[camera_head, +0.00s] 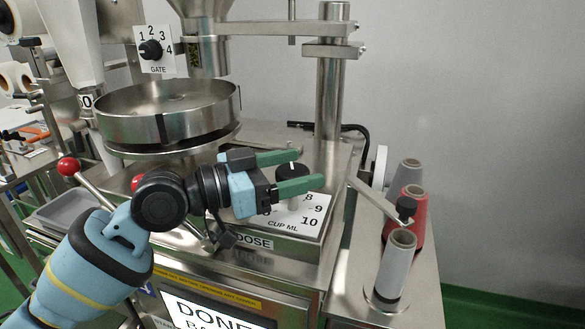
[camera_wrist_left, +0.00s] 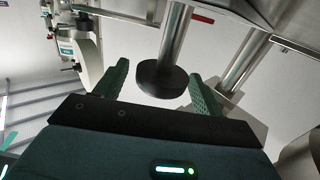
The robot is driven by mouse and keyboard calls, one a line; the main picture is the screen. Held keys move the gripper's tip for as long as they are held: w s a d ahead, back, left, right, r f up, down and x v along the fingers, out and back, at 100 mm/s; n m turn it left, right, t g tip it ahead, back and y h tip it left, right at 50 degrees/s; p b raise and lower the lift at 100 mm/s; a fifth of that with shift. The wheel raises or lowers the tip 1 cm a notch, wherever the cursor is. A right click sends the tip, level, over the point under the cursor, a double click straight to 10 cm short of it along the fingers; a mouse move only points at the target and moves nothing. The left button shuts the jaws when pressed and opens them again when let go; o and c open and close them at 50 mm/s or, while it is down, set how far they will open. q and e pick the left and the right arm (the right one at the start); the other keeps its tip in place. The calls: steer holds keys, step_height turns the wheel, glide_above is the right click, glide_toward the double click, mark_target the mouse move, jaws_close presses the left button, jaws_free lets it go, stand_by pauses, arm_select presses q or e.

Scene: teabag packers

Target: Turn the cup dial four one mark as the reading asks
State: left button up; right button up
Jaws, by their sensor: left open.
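The cup dial is a black round knob (camera_head: 291,171) on a white plate (camera_head: 312,229) marked CUP ML; the figures 8, 9 and 10 show. A small white mark shows near the knob's far edge. My left gripper (camera_head: 310,168) is open, with one green finger on either side of the knob in the head view. The fingers and wrist hide the rest of the scale. In the left wrist view, a black round knob (camera_wrist_left: 163,82) is between the two fingers, with visible gaps on both sides. My right gripper is not in view.
A steel column (camera_head: 328,100) rises behind the dial, and a round steel pan (camera_head: 170,110) is to its left. A GATE dial (camera_head: 151,50) stands further back. Red and grey thread cones (camera_head: 397,265) are to the right. A screen below reads DONE (camera_head: 215,312).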

arm_select(q)
steer(key=b+v, duration=0.1)
steer(key=v, duration=0.5)
steer(key=shift+s+a+f, duration=0.1)
steer(key=shift+a, duration=0.2)
steer(key=shift+s+a+b, duration=0.15)
steer(key=shift+a+b, duration=0.15)
steer(key=shift+s+a, duration=0.1)
steer(key=shift+a, duration=0.1)
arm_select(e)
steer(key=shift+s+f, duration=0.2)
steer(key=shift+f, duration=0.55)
